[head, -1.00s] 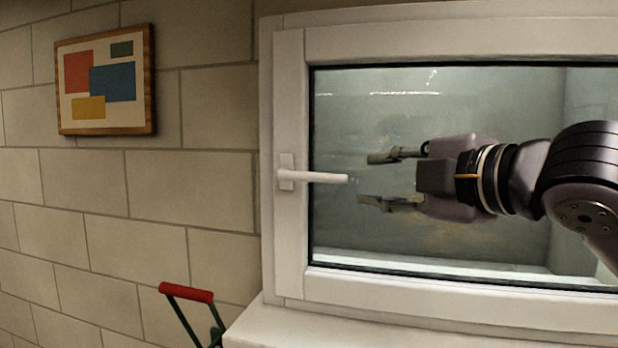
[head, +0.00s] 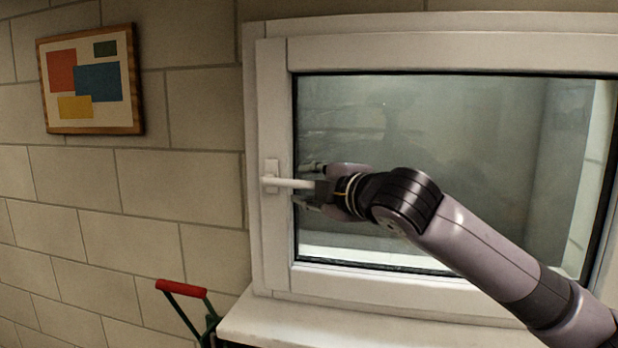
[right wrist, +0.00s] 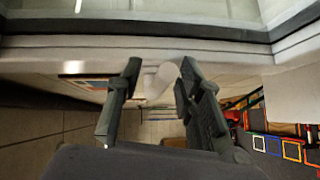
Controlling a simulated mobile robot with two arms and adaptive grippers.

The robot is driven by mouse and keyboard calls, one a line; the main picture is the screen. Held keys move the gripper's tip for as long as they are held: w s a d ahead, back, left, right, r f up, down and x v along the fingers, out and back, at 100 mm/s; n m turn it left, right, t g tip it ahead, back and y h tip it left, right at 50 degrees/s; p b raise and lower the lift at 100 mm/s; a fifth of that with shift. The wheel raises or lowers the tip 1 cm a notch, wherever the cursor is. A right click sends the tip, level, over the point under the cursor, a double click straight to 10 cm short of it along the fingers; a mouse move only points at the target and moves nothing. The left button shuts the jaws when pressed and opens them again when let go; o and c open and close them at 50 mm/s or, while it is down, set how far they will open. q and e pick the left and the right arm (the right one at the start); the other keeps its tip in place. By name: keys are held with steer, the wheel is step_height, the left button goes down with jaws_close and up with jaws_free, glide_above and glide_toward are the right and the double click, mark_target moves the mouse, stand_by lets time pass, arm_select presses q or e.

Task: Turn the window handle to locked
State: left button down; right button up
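The white window handle (head: 290,183) sits on the left side of the window frame. Its lever is horizontal and points right. My right gripper (head: 304,187) is at the lever, with one finger above it and one below. In the right wrist view the pale handle (right wrist: 158,84) shows between the two spread fingers of the right gripper (right wrist: 160,70). A gap shows on the left finger's side; whether the right finger touches the handle I cannot tell. The lever's free end is hidden by the gripper in the head view. My left gripper is not in view.
The white window frame (head: 268,120) and its glass lie close behind my right arm. A white sill (head: 270,320) juts out below. A framed picture (head: 92,80) hangs on the block wall at left. A red-handled green frame (head: 181,288) stands below left.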

steer(key=shift+w+a, duration=0.1)
steer(key=shift+c, duration=1.3)
steer(key=c, duration=0.4)
jaws_close()
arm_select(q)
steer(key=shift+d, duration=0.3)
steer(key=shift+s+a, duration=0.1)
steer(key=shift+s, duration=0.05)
